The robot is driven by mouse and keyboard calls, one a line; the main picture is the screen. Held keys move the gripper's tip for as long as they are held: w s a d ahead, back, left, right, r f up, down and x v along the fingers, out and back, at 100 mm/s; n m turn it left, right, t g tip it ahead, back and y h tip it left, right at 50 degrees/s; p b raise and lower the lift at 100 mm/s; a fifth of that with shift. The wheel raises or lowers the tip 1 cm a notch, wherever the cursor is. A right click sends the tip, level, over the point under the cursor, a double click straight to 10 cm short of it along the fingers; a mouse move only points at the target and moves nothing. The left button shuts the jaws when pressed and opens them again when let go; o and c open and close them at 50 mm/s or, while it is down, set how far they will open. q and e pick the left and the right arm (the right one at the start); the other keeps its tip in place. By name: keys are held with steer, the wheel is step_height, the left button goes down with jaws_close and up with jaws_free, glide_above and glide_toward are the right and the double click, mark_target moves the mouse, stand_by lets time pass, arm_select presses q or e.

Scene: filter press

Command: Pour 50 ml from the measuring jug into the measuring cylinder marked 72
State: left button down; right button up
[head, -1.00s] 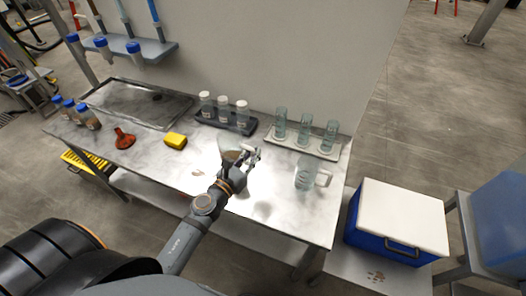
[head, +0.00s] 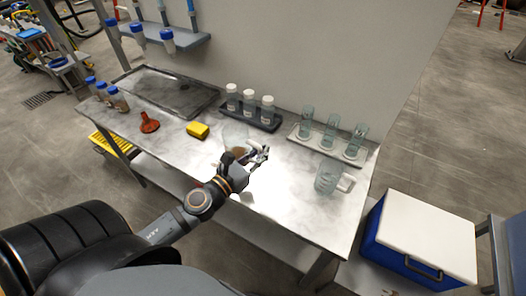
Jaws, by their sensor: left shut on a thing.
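My left gripper (head: 260,157) is shut on a clear vessel (head: 236,134) with brown content, above the middle of the bench. The gripper and wrist hide part of this vessel, so I cannot tell whether it touches the bench. A clear jug with a pale handle (head: 327,179) stands upright to the right, apart from the gripper. Three clear measuring cylinders stand in a row on a pale tray (head: 295,136) at the back right: the left one (head: 307,121), the middle one (head: 331,131) and the right one (head: 355,142). Their markings are too small to read. My right gripper is out of view.
A dark rack (head: 237,117) holds three white-capped bottles. A yellow sponge (head: 197,130), an orange-red funnel-like item (head: 149,123) and blue-capped bottles (head: 118,99) lie further left, near a sunken sink (head: 165,92). A blue cooler with a white lid (head: 424,235) stands right of the bench (head: 290,218).

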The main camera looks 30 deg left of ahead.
arm_select(q)
steer(key=w+d+f+n+y, duration=0.2)
steer(key=w+d+f+y, duration=0.2)
steer(key=w+f, duration=0.1)
steer(key=shift+w+f+n, duration=0.15)
steer(key=shift+w+n, duration=0.1)
steer(key=shift+n, duration=0.05)
